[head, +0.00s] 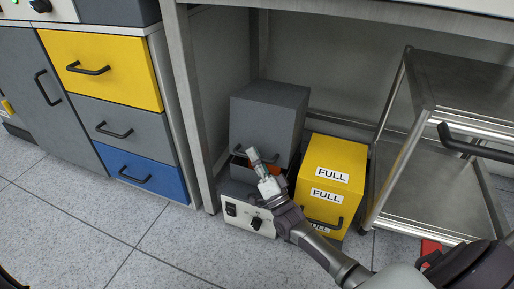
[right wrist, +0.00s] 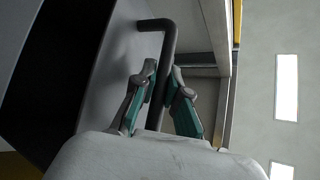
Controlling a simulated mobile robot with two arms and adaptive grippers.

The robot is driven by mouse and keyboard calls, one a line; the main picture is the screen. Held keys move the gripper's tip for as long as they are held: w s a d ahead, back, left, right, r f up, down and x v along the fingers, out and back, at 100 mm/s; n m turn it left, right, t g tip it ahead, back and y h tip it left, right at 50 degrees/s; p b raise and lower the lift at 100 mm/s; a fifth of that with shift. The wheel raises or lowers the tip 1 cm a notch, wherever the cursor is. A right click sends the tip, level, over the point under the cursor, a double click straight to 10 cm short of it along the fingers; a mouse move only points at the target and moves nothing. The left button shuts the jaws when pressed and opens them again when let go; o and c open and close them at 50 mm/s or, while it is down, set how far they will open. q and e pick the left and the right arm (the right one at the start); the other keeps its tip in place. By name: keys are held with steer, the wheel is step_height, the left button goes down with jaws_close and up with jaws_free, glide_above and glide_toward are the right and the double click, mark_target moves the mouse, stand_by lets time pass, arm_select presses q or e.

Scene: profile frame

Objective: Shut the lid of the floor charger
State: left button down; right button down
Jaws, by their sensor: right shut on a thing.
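The floor charger stands on the floor under the bench, with a pale control panel (head: 248,216) at its front bearing a switch and a knob. Its dark grey lid (head: 268,112) sits above the base, and an orange-red strip shows in the gap below it, so the lid appears partly raised. My right gripper (head: 254,155) is at the front of the lid. In the right wrist view my right gripper (right wrist: 160,82) has its fingers on both sides of the dark lid handle (right wrist: 167,42), shut on it. My arm hides part of the charger's front. My left gripper is not in view.
A yellow box (head: 335,160) with FULL labels stands close on the charger's right. A metal shelf cart (head: 430,205) is further right, with a red object (head: 430,247) near it. A bench leg (head: 190,110) and drawer cabinet (head: 110,120) are left. Floor in front is clear.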

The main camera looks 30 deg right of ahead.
steer(key=f, duration=0.1)
steer(key=f+b, duration=0.1)
steer(key=f, duration=0.1)
steer(key=s+a+f, duration=0.1)
steer(key=shift+f+b, duration=0.25)
steer(key=shift+b, duration=0.1)
steer(key=c, duration=1.3)
jaws_free()
steer(key=shift+a+r, duration=0.1)
steer(key=shift+c, duration=0.2)
steer(key=shift+w, duration=0.1)
steer(key=v, duration=1.2)
